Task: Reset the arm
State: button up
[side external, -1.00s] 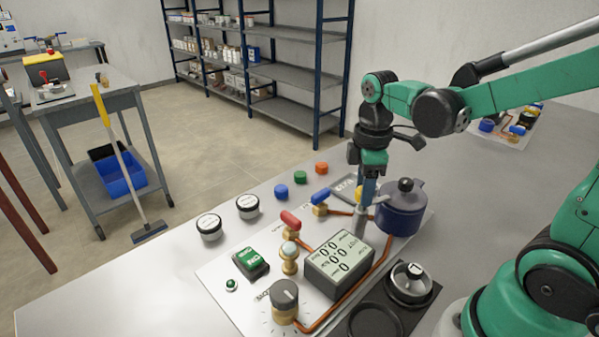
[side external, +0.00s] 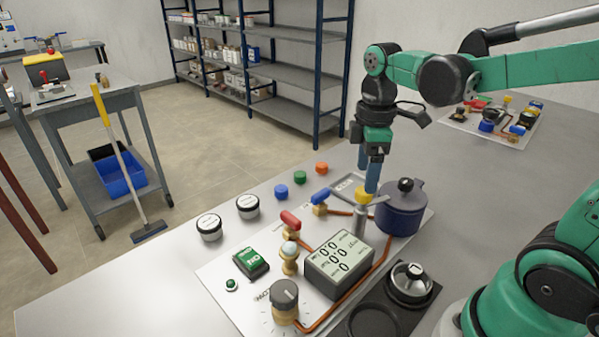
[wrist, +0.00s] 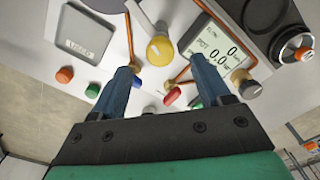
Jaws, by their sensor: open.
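My gripper (side external: 372,188) hangs fingers-down above the plate exchanger board (side external: 222,275). Its two blue fingers are apart and empty; in the wrist view they stand wide on both sides of the frame's middle (wrist: 164,72). A yellow knob (side external: 363,197) on a metal stem is just below the fingertips in the side view. The knob also shows beyond and between the fingers in the wrist view (wrist: 160,50). I cannot tell the exact gap between fingertips and knob.
A dark blue lidded pot (side external: 401,213) stands close to the right of the knob. Red (side external: 290,219) and blue (side external: 321,196) valve handles, a display box (side external: 338,266) and a dial (side external: 284,293) are nearby. The table's left front (side external: 110,285) is clear.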

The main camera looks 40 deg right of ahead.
jog(key=shift+r, duration=1)
jog(key=shift+a+f+m+t, duration=0.1)
jog(key=shift+a+m+t, duration=0.2)
jog(key=shift+a+m, duration=0.1)
jog(key=a+m+t, duration=0.1)
jog(key=m+t, duration=0.1)
jog(key=a+f+m+t, duration=0.1)
jog(key=a+m+t, duration=0.1)
jog(key=m, duration=0.1)
jog(key=a+m+t, duration=0.2)
jog(key=m, duration=0.1)
jog(key=shift+s+a+f+t, duration=0.1)
jog(key=shift+s+f+t, duration=0.15)
jog(key=shift+t, duration=0.05)
